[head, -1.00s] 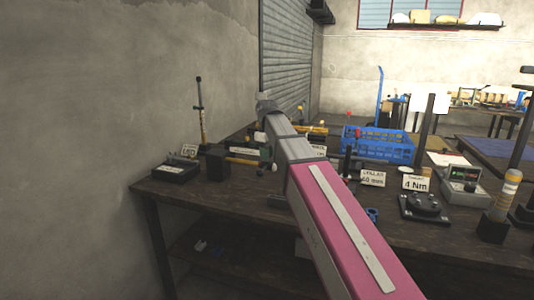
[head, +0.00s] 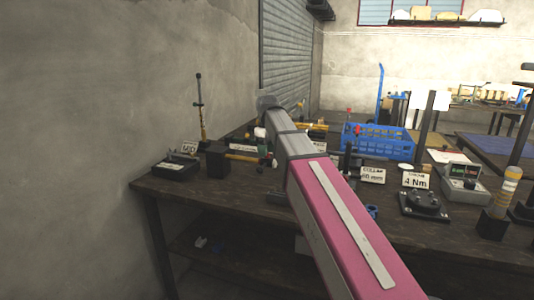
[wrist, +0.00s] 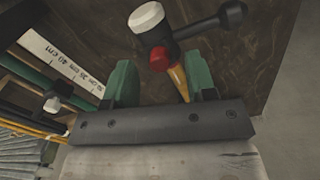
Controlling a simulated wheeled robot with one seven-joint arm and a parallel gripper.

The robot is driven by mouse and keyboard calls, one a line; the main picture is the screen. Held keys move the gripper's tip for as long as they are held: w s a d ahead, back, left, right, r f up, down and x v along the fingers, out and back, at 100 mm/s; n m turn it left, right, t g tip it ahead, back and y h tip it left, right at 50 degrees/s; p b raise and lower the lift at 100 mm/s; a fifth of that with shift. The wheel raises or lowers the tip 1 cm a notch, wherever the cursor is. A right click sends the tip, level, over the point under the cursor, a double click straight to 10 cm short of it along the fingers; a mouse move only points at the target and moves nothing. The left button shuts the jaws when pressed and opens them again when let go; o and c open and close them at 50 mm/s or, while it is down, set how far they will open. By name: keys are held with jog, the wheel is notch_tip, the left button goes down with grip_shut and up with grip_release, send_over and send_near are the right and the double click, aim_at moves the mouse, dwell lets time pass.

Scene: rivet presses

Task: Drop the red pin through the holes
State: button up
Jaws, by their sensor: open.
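In the wrist view my gripper (wrist: 162,72) is open, with its two green fingers apart. A mallet (wrist: 157,30) with one white face and one red face lies just beyond the fingers. Its yellow handle (wrist: 180,82) runs down between them, close to the right finger, and I cannot tell whether they touch. In the head view a small red thing (head: 357,131) stands upright near the blue crate. I cannot tell whether it is the red pin. The holes cannot be made out. My fingers are hidden in the head view.
In the wrist view a white ruler (wrist: 62,66) and several tools lie left of the fingers. A bare wall is at the left.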

notch_tip(320, 180, up, 10)
jog(key=shift+f, duration=0.25)
dwell(0.4)
